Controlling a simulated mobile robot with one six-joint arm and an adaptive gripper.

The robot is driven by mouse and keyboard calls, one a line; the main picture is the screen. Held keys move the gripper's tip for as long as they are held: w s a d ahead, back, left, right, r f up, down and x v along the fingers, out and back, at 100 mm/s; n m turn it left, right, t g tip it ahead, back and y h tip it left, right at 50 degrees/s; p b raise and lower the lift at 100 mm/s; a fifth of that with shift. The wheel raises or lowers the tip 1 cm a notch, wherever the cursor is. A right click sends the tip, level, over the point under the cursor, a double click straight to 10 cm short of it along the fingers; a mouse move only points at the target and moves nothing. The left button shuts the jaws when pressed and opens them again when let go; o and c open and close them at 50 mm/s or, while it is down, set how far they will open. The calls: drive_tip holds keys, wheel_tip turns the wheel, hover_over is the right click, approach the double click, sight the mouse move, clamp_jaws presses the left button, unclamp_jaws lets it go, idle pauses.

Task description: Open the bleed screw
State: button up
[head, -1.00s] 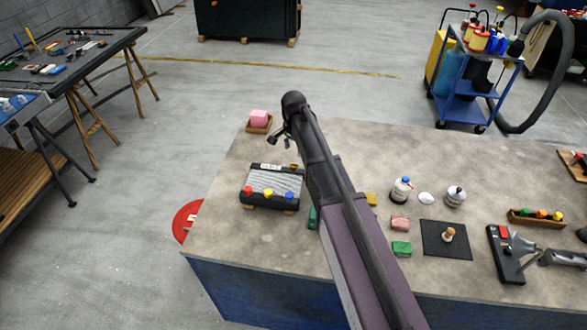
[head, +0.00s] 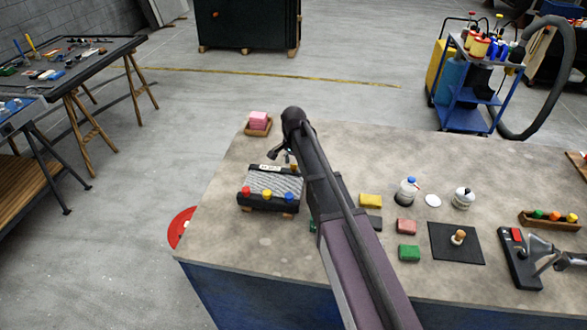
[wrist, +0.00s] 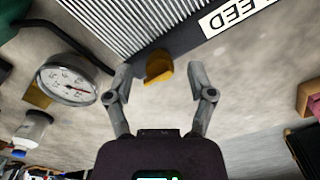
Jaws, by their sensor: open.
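The finned unit (head: 272,190) is a dark block with a grey ribbed top and red, yellow and blue knobs along its near side. Its white label, reading "EED" in the wrist view (wrist: 232,14), sits on its far edge. A brass-coloured piece (wrist: 158,68), apparently the bleed screw, sticks out beside the label; it also shows in the head view (head: 294,168). My gripper (head: 277,155) is over the unit's far edge. In the wrist view my gripper (wrist: 158,72) is open, its fingers on either side of the brass piece with gaps; contact is not visible.
A round gauge (wrist: 68,80) is close to the left finger in the wrist view. A pink block in a wooden tray (head: 258,123) stands beyond the unit. Coloured blocks, bottles and a black mat (head: 455,243) lie to the right.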

drive_tip(key=shift+f, duration=0.2)
clamp_jaws()
idle(0.3)
